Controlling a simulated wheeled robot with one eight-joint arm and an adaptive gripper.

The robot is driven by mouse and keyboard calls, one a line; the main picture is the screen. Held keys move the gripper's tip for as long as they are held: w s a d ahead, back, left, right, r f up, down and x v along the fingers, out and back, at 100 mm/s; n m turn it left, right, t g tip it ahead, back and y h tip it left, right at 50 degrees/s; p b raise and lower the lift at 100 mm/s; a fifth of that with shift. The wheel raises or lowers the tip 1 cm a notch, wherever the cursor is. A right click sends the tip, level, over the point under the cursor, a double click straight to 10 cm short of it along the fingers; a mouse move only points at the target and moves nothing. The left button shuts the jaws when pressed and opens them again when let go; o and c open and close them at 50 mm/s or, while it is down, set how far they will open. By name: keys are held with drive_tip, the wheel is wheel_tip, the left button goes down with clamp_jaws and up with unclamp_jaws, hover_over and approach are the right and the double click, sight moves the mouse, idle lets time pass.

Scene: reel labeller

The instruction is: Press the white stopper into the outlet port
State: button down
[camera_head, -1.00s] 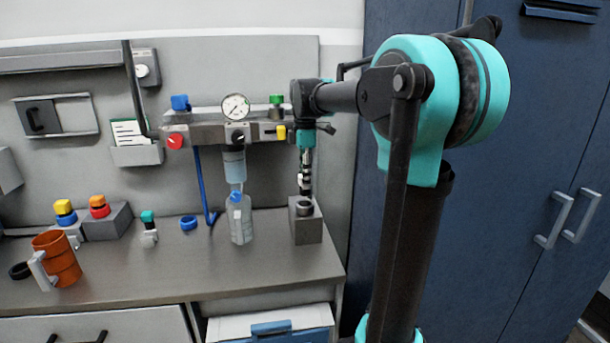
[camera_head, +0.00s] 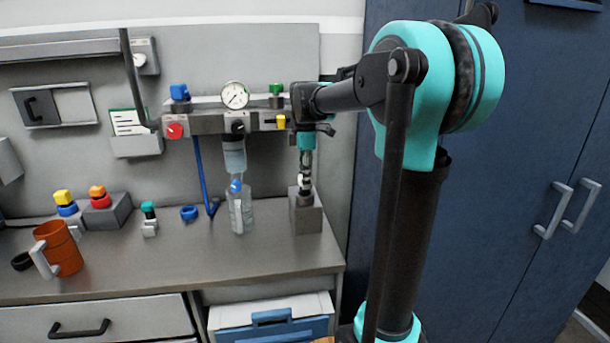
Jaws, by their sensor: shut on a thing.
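My gripper (camera_head: 305,184) points straight down over a grey block (camera_head: 306,218) near the right end of the bench. It is shut on a small white stopper (camera_head: 300,180), of which only a bit shows between the dark fingers. The outlet port appears to be the round opening in the top of this block; the fingertips are right at it and largely cover it. I cannot tell whether the stopper touches the port or sits in it.
A rail with a gauge (camera_head: 234,95) and coloured knobs runs behind my wrist. A clear bottle (camera_head: 240,211) stands left of the block. Further left are a blue ring (camera_head: 189,213), a teal-topped fitting (camera_head: 149,218) and an orange mug (camera_head: 62,248). Blue cabinets stand at right.

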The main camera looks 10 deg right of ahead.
drive_tip(key=shift+f, duration=0.85)
drive_tip(key=shift+f, duration=0.4)
idle(1.5)
drive_tip(key=c, duration=1.1)
unclamp_jaws()
drive_tip(key=shift+o, duration=0.2)
wheel_tip(320, 180, up, 12)
